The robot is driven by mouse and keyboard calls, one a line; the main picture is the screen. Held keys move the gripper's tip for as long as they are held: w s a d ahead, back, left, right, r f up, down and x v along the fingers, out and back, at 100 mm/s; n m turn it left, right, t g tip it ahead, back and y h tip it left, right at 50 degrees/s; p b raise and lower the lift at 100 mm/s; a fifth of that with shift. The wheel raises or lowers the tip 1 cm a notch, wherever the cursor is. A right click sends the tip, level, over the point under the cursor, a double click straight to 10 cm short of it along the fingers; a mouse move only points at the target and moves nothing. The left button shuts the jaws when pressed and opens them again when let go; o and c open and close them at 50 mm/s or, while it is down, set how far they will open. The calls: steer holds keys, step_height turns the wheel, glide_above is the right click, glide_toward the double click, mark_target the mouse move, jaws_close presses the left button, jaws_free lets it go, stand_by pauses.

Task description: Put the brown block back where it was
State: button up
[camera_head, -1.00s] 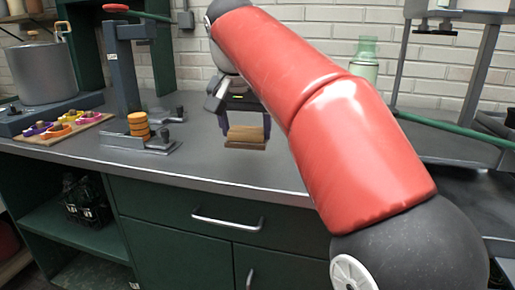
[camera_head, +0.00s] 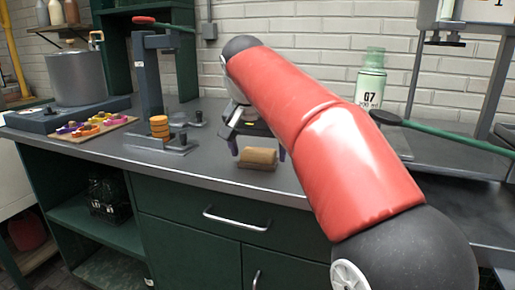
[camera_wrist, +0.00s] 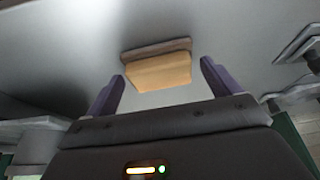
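The brown block (camera_head: 258,157), tan with a darker brown strip, is on the grey counter near its front edge in the head view. In the wrist view the block (camera_wrist: 158,70) lies between and slightly beyond the fingertips. My gripper (camera_head: 260,152) reaches down over the block with a finger at each side. In the wrist view my gripper (camera_wrist: 161,78) is open, with a gap between each purple-grey finger and the block. My red arm covers the counter right of the block.
An orange stack (camera_head: 159,129) on a grey stand is left of the block. A board of coloured rings (camera_head: 92,127) and a metal pot (camera_head: 76,76) are farther left. A pale green bottle (camera_head: 370,82) stands behind my arm. Bare counter lies around the block.

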steer(key=v, duration=0.7)
steer(key=shift+d+r, duration=0.2)
steer(key=shift+r, duration=0.25)
steer(key=shift+s, duration=0.1)
